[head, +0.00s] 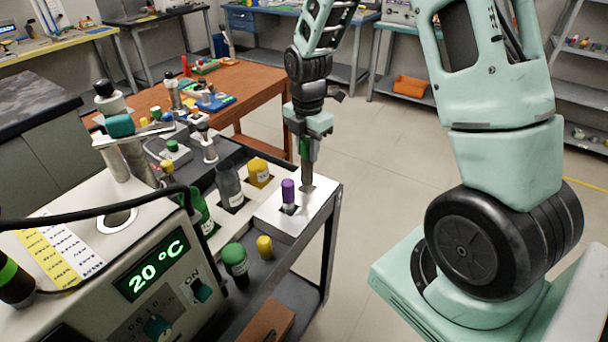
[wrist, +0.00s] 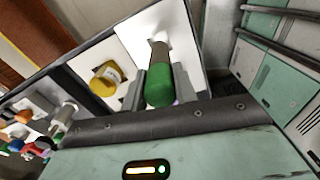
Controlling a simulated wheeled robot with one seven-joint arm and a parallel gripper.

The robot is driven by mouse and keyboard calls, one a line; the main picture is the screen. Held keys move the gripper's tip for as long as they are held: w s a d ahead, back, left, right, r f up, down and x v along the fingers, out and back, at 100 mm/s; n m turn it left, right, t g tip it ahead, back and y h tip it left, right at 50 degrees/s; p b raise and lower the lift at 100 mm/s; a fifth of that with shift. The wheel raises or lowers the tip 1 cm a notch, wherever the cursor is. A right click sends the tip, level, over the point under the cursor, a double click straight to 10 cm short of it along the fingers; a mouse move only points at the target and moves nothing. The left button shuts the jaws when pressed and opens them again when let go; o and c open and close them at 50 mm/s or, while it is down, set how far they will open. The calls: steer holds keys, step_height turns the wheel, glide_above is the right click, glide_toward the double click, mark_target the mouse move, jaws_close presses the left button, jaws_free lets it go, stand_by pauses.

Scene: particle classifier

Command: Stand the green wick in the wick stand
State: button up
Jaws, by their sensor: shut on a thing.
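The green wick has a green top (head: 305,148) and a grey lower body (head: 307,174). It stands about upright with its lower end at a hole in the white wick stand (head: 312,207); I cannot tell how deep it sits. My gripper (head: 306,136) is shut on the green top from above. In the wrist view the green wick (wrist: 160,82) lies between my fingers, its grey end meeting the white stand (wrist: 186,22). A purple-topped wick (head: 288,190) stands in another hole of the stand.
A yellow-capped jar (head: 259,170) and a dark bottle (head: 228,186) stand behind and left. A green-capped jar (head: 235,259) and a small yellow-capped vial (head: 264,246) stand in front. The heater box (head: 150,275) reads 20 °C. Open floor (head: 385,160) lies right of the bench.

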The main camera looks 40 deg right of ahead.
mark_target(307, 169)
steer(key=shift+f+p, duration=0.3)
steer(key=shift+f, duration=2.85)
steer(key=shift+f, duration=0.1)
steer(key=shift+f, duration=0.1)
steer(key=o, duration=1)
steer(key=shift+o, duration=0.2)
